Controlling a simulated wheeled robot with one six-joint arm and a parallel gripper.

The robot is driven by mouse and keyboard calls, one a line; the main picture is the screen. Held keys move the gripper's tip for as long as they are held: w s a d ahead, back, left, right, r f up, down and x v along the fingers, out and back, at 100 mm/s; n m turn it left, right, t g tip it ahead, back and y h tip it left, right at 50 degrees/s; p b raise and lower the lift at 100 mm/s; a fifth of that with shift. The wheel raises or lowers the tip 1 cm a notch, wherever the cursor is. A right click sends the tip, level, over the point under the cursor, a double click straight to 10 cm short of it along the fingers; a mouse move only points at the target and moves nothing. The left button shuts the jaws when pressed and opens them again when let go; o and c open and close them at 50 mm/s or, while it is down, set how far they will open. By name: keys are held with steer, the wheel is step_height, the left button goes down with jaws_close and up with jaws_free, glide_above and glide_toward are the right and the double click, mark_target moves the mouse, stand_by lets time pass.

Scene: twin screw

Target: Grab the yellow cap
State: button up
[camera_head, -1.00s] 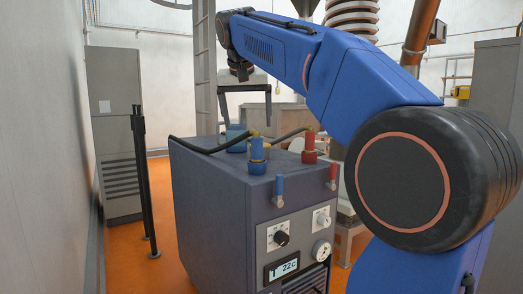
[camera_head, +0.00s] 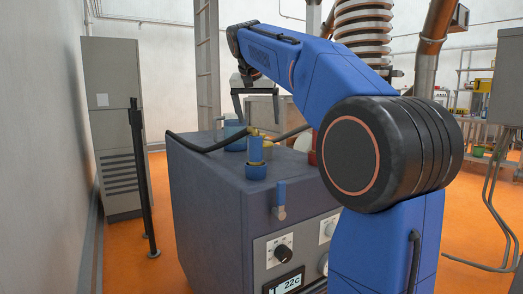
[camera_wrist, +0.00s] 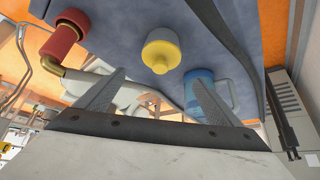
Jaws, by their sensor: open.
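In the head view my gripper (camera_head: 257,118) hangs over the back part of the machine top.
The grey-blue machine (camera_head: 215,205) carries a blue fitting (camera_head: 256,152) with a hose. A blue mug (camera_wrist: 205,90) stands close to the right finger in the wrist view. A red fitting (camera_wrist: 62,38) is at upper left. A black post (camera_head: 146,185) stands left of the machine.

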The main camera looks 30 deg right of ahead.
steer(key=shift+x, duration=4.6)
steer(key=shift+w, duration=0.15)
steer(key=c, duration=1.5)
steer(key=shift+o, duration=0.2)
steer(key=shift+r, duration=0.1)
